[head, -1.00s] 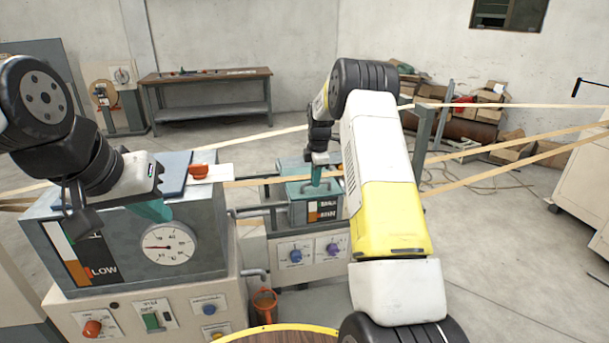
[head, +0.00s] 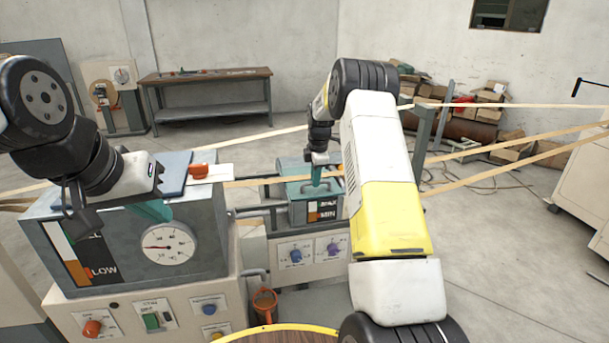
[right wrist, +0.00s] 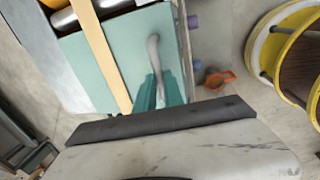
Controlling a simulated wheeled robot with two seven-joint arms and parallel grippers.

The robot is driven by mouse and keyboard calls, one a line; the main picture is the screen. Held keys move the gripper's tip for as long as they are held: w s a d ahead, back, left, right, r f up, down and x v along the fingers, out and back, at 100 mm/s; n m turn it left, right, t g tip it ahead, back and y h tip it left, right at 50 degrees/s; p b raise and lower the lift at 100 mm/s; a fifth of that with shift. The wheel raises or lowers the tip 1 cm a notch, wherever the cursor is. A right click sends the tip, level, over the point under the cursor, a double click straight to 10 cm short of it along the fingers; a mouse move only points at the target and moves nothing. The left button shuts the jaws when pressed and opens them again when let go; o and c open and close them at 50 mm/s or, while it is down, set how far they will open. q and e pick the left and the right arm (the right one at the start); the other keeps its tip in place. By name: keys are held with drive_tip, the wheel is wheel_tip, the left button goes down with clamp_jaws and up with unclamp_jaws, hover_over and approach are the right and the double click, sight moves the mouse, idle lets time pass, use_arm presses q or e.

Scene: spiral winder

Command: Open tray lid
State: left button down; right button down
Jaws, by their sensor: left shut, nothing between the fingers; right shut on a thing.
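The tray lid is the teal top (head: 297,186) of a small grey-teal box marked MAX and MIN, in the middle of the head view. It looks closed, lying flat on the box. It also shows in the right wrist view (right wrist: 120,50) with its grey bar handle (right wrist: 155,55). My right gripper (head: 317,182) reaches down to the lid and is shut on the handle; its teal fingers (right wrist: 160,93) show at the handle's near end. My left gripper (head: 152,211) is shut and empty, beside the larger grey box with a dial (head: 165,243).
A pale strip (head: 262,181) runs across over the lid, and more strips stretch to the right. An orange cup (head: 265,302) sits between the two machines. A round yellow-rimmed reel (head: 285,333) is at the bottom. A workbench (head: 205,95) stands against the back wall.

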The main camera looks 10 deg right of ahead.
drive_tip(key=a, duration=1.7)
drive_tip(key=shift+s+a, duration=0.25)
drive_tip(key=c, duration=1.5)
unclamp_jaws()
drive_tip(key=shift+o, duration=0.2)
drive_tip(key=shift+r, duration=0.15)
wheel_tip(320, 180, up, 7)
drive_tip(key=s, duration=0.1)
drive_tip(key=shift+s+r, duration=0.2)
drive_tip(key=shift+s, duration=0.05)
drive_tip(key=shift+d+r, duration=0.1)
